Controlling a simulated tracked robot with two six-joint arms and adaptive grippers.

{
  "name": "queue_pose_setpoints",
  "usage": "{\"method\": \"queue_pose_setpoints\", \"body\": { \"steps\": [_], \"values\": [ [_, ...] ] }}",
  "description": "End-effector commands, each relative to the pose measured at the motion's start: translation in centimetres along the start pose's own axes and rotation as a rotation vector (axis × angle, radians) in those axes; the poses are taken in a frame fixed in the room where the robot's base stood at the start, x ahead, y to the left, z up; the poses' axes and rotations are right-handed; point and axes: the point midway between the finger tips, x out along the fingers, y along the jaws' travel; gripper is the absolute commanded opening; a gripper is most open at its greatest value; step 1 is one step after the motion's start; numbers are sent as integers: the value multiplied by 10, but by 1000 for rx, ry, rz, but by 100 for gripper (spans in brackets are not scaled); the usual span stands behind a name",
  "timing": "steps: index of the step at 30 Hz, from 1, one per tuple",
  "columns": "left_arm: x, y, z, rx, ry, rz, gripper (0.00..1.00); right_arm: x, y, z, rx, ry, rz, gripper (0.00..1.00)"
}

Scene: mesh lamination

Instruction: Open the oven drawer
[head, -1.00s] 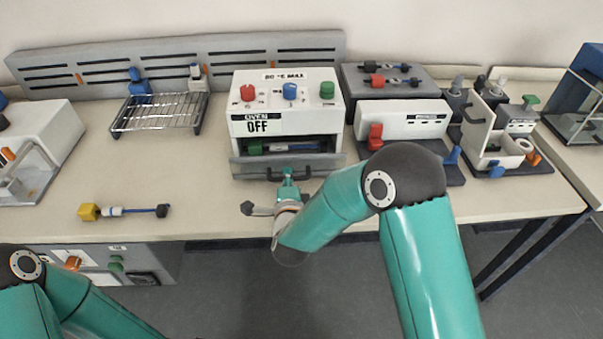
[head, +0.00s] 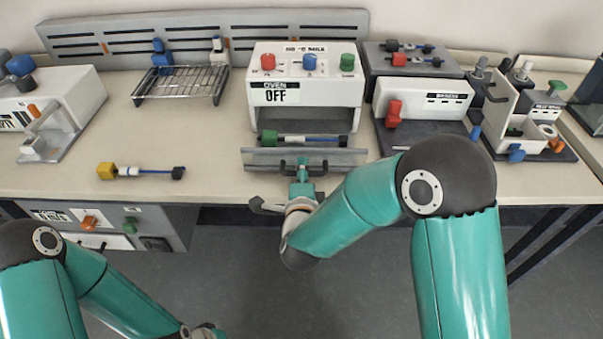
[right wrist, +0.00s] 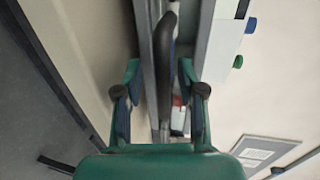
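The white oven (head: 305,85) shows in the head view with a label reading OFF. Its grey drawer (head: 345,158) sticks out at the front. A rod-like part (head: 305,140) with a green end and a black end lies in it. My right gripper (head: 302,176) is at the dark drawer handle (head: 318,171). In the right wrist view, the handle (right wrist: 164,60) runs between the two fingers of the right gripper (right wrist: 160,85). Gaps show on both sides, so it looks open around the handle. My left gripper (head: 207,332) only peeks in at the bottom edge.
A wire rack (head: 180,84) stands left of the oven. A yellow-ended part (head: 140,172) lies on the table (head: 215,165) at the left. White devices, one with a red knob (head: 393,112), stand to the right. The table in front of the rack is mostly clear.

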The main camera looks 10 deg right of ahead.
Motion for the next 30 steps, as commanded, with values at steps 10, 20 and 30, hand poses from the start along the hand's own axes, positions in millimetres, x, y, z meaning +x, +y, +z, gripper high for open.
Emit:
{"method": "queue_pose_setpoints", "body": {
  "steps": [10,20,30],
  "values": [
    [-1,0,0,0,0,0,0,-7,-2,0,2,1,-4,39],
    [-1,0,0,0,0,0,0,-65,-1,0,-1,-2,-4,39],
    [-1,0,0,0,0,0,0,-115,0,0,1,0,-2,39]
  ]
}}
